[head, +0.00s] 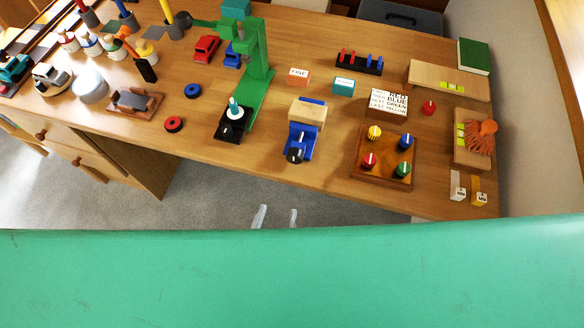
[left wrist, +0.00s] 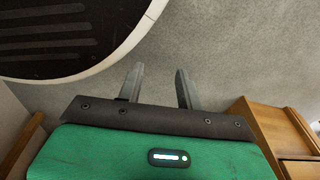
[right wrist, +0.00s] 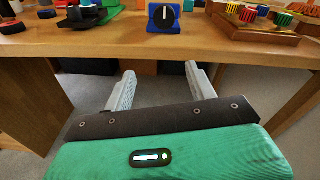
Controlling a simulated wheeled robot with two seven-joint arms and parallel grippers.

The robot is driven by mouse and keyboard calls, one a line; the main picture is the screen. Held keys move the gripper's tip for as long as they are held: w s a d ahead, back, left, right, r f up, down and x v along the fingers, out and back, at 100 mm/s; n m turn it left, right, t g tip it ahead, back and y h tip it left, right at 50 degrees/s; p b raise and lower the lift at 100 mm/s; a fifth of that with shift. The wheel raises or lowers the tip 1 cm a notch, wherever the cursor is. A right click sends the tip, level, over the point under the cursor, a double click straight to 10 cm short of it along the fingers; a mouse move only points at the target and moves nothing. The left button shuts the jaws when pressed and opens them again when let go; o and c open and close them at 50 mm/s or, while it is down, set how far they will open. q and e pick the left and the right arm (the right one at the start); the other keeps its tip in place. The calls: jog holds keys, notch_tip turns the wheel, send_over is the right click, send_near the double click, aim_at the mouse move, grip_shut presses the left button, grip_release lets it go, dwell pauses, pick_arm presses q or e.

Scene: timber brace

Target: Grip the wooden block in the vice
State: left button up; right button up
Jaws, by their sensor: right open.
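The blue vice (head: 300,142) stands near the table's front edge, with a dark knob on its front. The pale wooden block (head: 307,113) sits at the vice, between its blue front body and a blue piece behind. I cannot tell whether the jaws touch it. The vice's front and knob also show in the right wrist view (right wrist: 164,18); the block does not. My right gripper (head: 276,215) is open and empty, in front of and below the table edge. My left gripper (left wrist: 159,75) is open and empty over the grey floor, outside the head view.
A green press (head: 257,60) stands left of the vice. A wooden board with coloured knobs (head: 385,182) lies to its right. Red (head: 173,124) and blue (head: 192,91) rings lie farther left. The table's front edge (right wrist: 110,48) is ahead of my right gripper.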

aim_at(294, 161)
pick_arm(q)
jog(key=s+f, duration=0.1)
jog(key=s+f+p, duration=0.1)
jog(key=shift+s+a+f, duration=0.15)
jog(key=shift+s+a, duration=0.25)
pick_arm(e)
jog(key=shift+t+h, duration=0.3)
jog(key=shift+t, duration=0.1)
jog(key=w+d+r, duration=0.1)
jog(key=w, duration=0.3)
jog(key=w+d+r, duration=0.1)
jog(key=w, duration=0.3)
jog(key=w+d+r, duration=0.1)
jog(key=w+d, duration=0.1)
jog(key=w, duration=0.2)
jog(key=shift+w+d+r, duration=0.1)
jog(key=shift+w+r, duration=0.1)
jog(key=c, duration=1)
